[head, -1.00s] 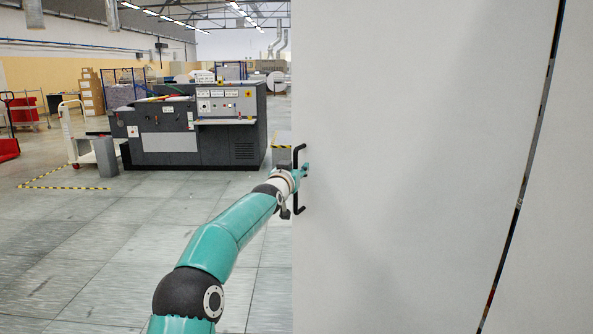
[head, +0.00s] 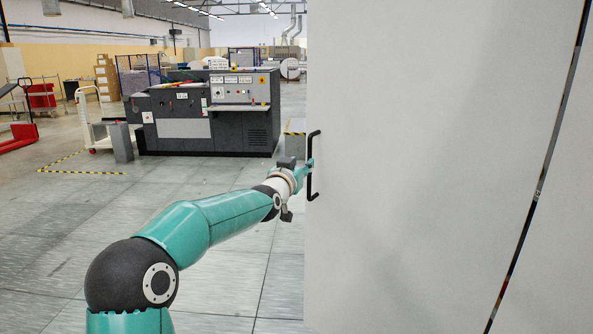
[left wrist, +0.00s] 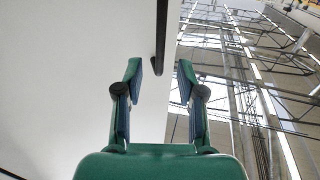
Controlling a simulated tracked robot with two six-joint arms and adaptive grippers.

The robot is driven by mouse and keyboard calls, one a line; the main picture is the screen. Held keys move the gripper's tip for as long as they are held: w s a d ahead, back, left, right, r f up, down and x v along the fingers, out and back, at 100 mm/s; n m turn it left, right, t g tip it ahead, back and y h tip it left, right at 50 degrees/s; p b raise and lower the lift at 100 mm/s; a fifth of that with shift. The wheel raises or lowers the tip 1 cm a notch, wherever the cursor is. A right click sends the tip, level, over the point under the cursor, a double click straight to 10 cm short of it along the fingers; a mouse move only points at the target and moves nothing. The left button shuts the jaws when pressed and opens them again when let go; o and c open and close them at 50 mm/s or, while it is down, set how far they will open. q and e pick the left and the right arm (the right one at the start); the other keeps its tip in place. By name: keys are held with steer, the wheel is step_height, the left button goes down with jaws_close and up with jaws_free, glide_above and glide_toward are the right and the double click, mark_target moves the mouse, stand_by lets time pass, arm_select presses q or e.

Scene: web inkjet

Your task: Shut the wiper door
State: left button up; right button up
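The wiper door (head: 420,160) is a large plain light-grey panel filling the right of the head view. Its black bar handle (head: 316,185) stands upright at the door's left edge; the handle also shows in the left wrist view (left wrist: 161,38). My left gripper (head: 307,166) is at the handle. In the left wrist view my left gripper (left wrist: 160,73) has its two fingers apart, with the end of the handle between the fingertips. Whether a finger touches the handle cannot be told. My right gripper is not in view.
A narrow slanted gap (head: 541,185) separates the door from a grey panel (head: 570,240) at the far right. A dark grey machine (head: 200,130) stands behind on the left, with a white cart (head: 90,115) beside it. The tiled floor (head: 60,235) at left is clear.

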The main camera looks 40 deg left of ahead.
arm_select(q)
steer(key=shift+v, duration=1.65)
